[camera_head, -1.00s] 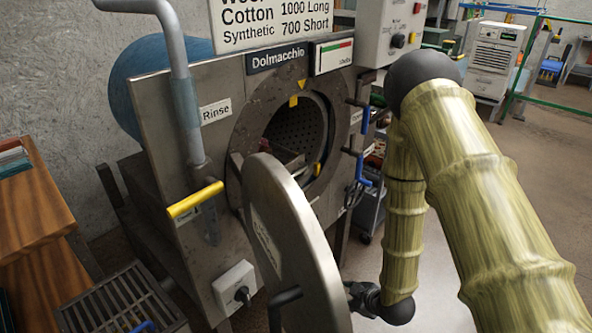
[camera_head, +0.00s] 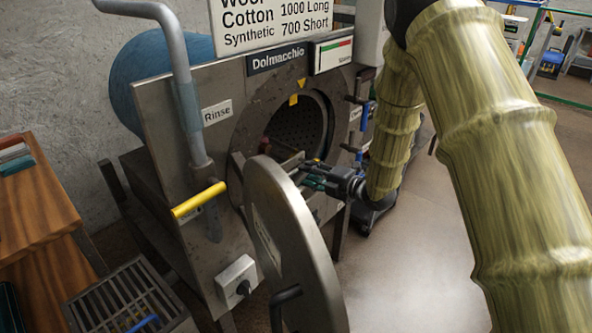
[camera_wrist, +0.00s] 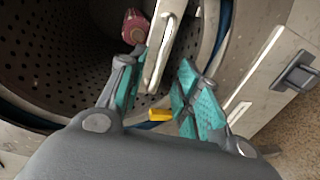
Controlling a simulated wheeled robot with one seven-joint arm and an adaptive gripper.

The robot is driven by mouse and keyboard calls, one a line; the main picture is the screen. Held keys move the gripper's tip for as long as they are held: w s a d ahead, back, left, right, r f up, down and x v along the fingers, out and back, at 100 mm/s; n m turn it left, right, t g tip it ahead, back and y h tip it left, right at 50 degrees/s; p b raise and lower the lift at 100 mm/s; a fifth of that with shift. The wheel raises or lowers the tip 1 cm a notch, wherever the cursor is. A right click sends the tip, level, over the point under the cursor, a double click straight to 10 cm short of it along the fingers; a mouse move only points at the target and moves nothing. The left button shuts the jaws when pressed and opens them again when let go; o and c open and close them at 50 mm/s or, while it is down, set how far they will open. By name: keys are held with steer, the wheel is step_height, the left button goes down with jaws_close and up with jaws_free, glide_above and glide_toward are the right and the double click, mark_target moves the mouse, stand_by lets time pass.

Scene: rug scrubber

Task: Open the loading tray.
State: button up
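The loading tray (camera_head: 290,160) shows as a narrow metal edge at the mouth of the machine's round drum; most of it is hidden. My gripper (camera_head: 308,174) is at the drum opening, just behind the open round door. In the wrist view, the gripper (camera_wrist: 162,95) has its teal-padded fingers apart. A pale metal strip (camera_wrist: 166,38), apparently the tray's edge, runs down toward the gap between the fingers. I cannot tell whether either finger touches it. A small yellow piece (camera_wrist: 160,114) shows between the finger bases.
The open round door (camera_head: 290,250) stands in front of the drum, close to my gripper. A red object (camera_wrist: 135,27) lies in the perforated drum. A yellow-handled lever (camera_head: 198,200) and a slatted grate (camera_head: 125,300) are at left.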

mark_target(296, 170)
steer(key=shift+x, duration=3.15)
jaws_close()
